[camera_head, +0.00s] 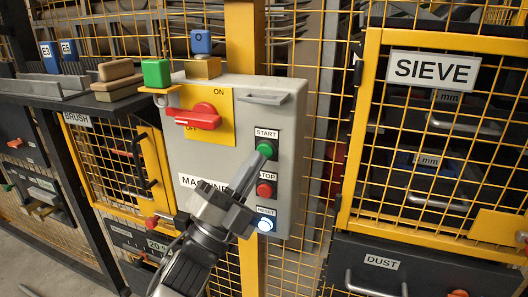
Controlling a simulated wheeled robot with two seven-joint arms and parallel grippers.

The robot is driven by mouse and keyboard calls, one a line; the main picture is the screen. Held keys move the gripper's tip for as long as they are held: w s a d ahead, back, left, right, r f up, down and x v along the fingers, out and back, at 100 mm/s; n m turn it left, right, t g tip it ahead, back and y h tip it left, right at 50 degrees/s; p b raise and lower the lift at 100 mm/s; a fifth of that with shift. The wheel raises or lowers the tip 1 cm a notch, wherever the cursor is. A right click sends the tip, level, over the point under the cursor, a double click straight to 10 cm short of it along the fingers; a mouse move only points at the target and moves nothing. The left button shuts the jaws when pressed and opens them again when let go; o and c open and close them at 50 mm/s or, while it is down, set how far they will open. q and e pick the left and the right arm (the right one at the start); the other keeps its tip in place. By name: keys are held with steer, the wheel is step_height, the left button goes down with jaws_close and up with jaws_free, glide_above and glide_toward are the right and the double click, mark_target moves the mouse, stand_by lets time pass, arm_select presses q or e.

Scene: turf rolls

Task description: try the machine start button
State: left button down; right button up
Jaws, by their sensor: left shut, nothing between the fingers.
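A grey control box (285,95) carries a column of buttons on its right part. The green button (268,148) under the START label (266,133) is at the top. The red button (264,189) under the partly covered STOP label is below it. A lit blue-white button (265,225) sits at the bottom by the RESET label. My left gripper (256,160) is shut and empty, its fingertips at the lower left edge of the green button. I cannot tell whether they touch it. My right gripper is not in view.
A red rotary switch (197,117) on a yellow ON/OFF plate is left of the buttons. A green block (156,73) and a blue block (201,41) stand near the box's top. A yellow-framed SIEVE cage (365,130) is at right, above a DUST drawer (420,272).

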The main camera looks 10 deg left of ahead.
arm_select(q)
steer(key=shift+w+d, duration=0.1)
steer(key=shift+w, duration=0.3)
steer(key=shift+w+d, duration=0.1)
steer(key=shift+w, duration=0.25)
stand_by(0.5)
stand_by(0.3)
steer(key=shift+s+a, duration=0.2)
steer(key=shift+s, duration=0.6)
